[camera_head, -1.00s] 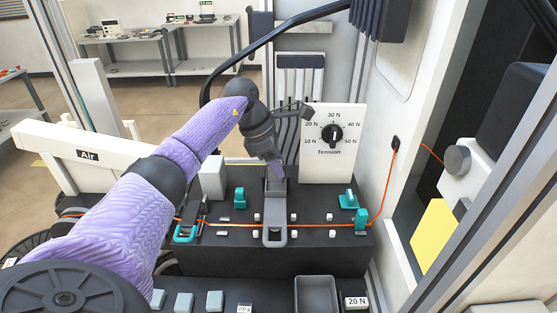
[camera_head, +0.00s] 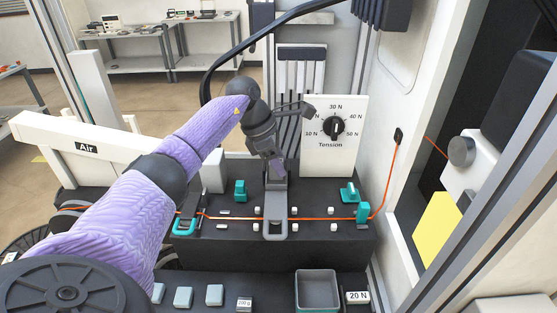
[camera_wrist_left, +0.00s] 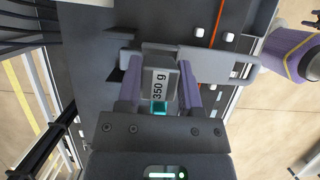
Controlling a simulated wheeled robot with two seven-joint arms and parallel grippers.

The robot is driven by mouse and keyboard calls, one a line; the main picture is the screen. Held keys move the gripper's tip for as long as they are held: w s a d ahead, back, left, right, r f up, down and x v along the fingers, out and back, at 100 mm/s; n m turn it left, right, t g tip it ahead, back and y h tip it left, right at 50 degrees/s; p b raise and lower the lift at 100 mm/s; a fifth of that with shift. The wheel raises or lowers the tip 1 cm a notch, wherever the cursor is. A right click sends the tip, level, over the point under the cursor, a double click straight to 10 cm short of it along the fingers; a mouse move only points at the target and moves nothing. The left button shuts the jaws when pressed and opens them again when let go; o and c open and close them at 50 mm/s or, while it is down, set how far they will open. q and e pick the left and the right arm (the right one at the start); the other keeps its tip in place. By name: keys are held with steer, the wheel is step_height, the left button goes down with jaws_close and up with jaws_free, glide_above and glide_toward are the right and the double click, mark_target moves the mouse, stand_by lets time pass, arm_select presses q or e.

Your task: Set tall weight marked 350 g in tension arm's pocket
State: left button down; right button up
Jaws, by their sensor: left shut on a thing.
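My left gripper (camera_head: 278,168) is at the rear end of the grey tension arm (camera_head: 275,215), pointing down. In the left wrist view the gripper (camera_wrist_left: 160,85) is shut on a grey weight (camera_wrist_left: 158,82) whose label reads 350 g. The weight sits between the two purple fingers, right by the grey tension arm (camera_wrist_left: 222,66). The pocket is hidden by the weight and fingers, so I cannot tell whether the weight is inside it or above it. The weight is hard to make out in the head view.
An orange wire (camera_head: 310,217) crosses the black bench block between teal clips. A Tension dial panel (camera_head: 334,150) stands right behind the gripper. A grey tray (camera_head: 317,304) and several small weights, one labelled 200 g (camera_head: 244,305), are at the front.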

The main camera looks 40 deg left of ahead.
arm_select(q)
steer(key=shift+f, duration=0.4)
arm_select(e)
steer(key=shift+d+f, duration=0.3)
steer(key=shift+d, duration=0.05)
arm_select(q)
steer(key=shift+f+b, duration=0.4)
steer(key=shift+b, duration=0.15)
arm_select(e)
steer(key=shift+a+f, duration=0.1)
steer(key=shift+f, duration=0.2)
arm_select(q)
steer(key=shift+c, duration=0.8)
jaws_free()
arm_select(e)
steer(key=shift+a, duration=0.25)
arm_select(q)
steer(key=p+v, duration=0.3)
steer(key=v, duration=0.2)
steer(key=shift+r+p, duration=0.1)
steer(key=shift+p, duration=0.3)
arm_select(e)
steer(key=r, duration=0.3)
steer(key=shift+d+r, duration=0.35)
